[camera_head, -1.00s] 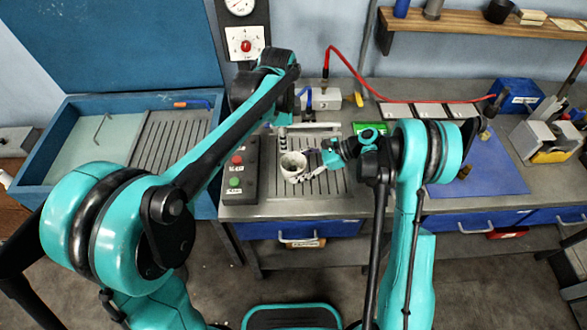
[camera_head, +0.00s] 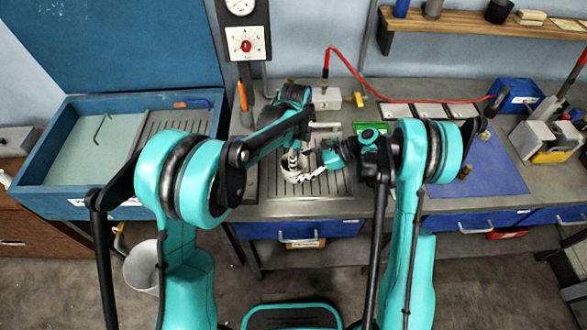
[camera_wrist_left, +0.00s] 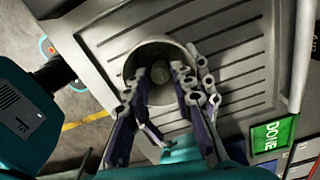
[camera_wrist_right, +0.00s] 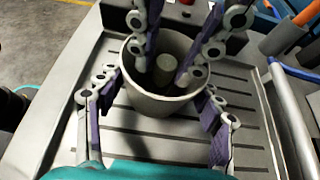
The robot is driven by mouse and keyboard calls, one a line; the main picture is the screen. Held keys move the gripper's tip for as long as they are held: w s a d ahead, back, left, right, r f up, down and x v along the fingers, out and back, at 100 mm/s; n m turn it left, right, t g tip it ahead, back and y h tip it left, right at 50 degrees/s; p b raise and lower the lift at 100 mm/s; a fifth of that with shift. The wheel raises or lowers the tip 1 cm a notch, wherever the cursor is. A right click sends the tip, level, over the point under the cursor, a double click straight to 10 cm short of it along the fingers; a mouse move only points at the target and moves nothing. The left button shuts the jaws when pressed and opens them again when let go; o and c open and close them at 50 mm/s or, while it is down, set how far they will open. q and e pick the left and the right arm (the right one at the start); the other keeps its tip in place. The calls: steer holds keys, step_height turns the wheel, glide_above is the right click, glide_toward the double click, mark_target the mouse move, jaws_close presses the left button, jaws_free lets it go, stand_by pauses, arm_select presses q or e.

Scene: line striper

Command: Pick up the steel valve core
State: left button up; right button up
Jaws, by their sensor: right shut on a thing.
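A grey cup (camera_head: 291,176) stands on the grooved metal tray (camera_head: 325,186); it also shows in the left wrist view (camera_wrist_left: 133,60) and right wrist view (camera_wrist_right: 150,105). The steel valve core, a short grey cylinder, is inside the cup in the right wrist view (camera_wrist_right: 172,74) and left wrist view (camera_wrist_left: 158,74). My left gripper (camera_wrist_left: 170,88) points down into the cup, its fingers apart on either side of the core. My right gripper (camera_wrist_right: 160,88) has its fingers closed on the cup's outer sides. The core's lower part is hidden in the cup.
A blue mat (camera_head: 480,172) covers the bench to the right. A blue-walled basin (camera_head: 60,160) stands at the left. A white block with a red hose (camera_head: 326,97) stands behind the tray.

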arm_select(q)
steer(key=shift+f, duration=1.35)
jaws_close()
step_height(320, 180, up, 10)
steer(key=shift+r, duration=0.1)
arm_select(e)
steer(key=o, duration=0.9)
steer(key=shift+d, duration=0.1)
